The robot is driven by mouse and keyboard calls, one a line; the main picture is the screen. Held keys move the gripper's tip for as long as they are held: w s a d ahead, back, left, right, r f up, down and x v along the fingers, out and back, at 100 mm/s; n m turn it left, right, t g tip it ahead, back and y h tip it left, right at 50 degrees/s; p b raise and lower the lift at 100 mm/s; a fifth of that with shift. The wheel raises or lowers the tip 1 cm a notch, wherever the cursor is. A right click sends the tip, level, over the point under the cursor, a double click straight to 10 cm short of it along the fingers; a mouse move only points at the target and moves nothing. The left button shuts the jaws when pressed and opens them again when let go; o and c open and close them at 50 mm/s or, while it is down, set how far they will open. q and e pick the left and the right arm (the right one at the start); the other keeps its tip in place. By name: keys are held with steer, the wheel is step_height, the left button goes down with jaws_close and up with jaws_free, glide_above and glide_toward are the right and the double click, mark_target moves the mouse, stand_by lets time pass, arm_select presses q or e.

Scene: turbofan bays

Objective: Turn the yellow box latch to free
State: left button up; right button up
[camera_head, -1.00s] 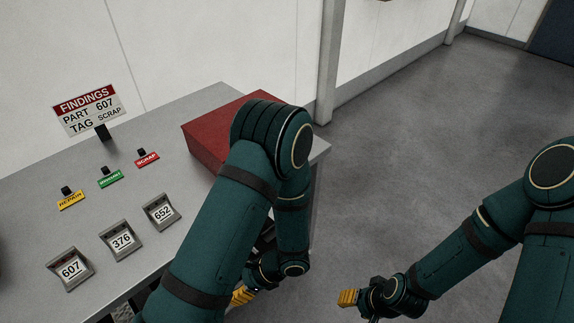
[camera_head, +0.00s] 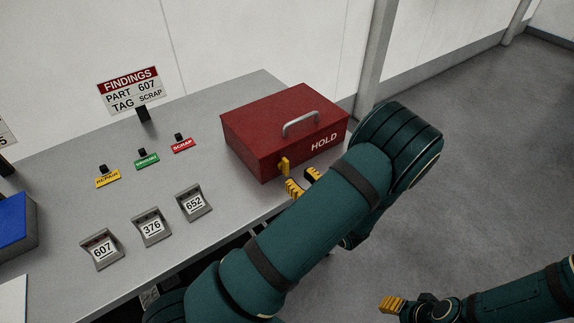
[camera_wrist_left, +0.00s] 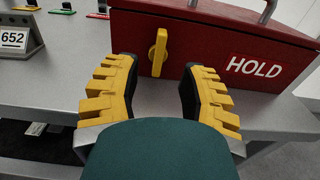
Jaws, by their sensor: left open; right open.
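The yellow latch (camera_head: 284,166) is on the front face of the red box marked HOLD (camera_head: 262,150), near its left end. In the left wrist view the latch (camera_wrist_left: 158,52) stands nearly upright, with a round pivot on it. My left gripper (camera_head: 302,182) is open just in front of the latch. In the left wrist view its yellow fingers (camera_wrist_left: 160,85) are spread to either side below the latch, apart from it, with nothing between them. My right gripper (camera_head: 392,304) is out over the floor at lower right, away from the bench, with its fingertips partly in view.
The grey bench (camera_head: 235,208) carries number stands (camera_head: 152,227) and coloured tags, including the red SCRAP tag (camera_head: 182,145). A findings sign (camera_head: 130,88) stands behind. A blue box (camera_head: 12,222) is at far left. The floor right of the bench is clear.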

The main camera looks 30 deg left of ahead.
mark_target(288, 167)
arm_select(q)
steer(key=x, duration=0.6)
steer(key=shift+w+a, duration=0.15)
steer(key=shift+a, duration=0.2)
jaws_close()
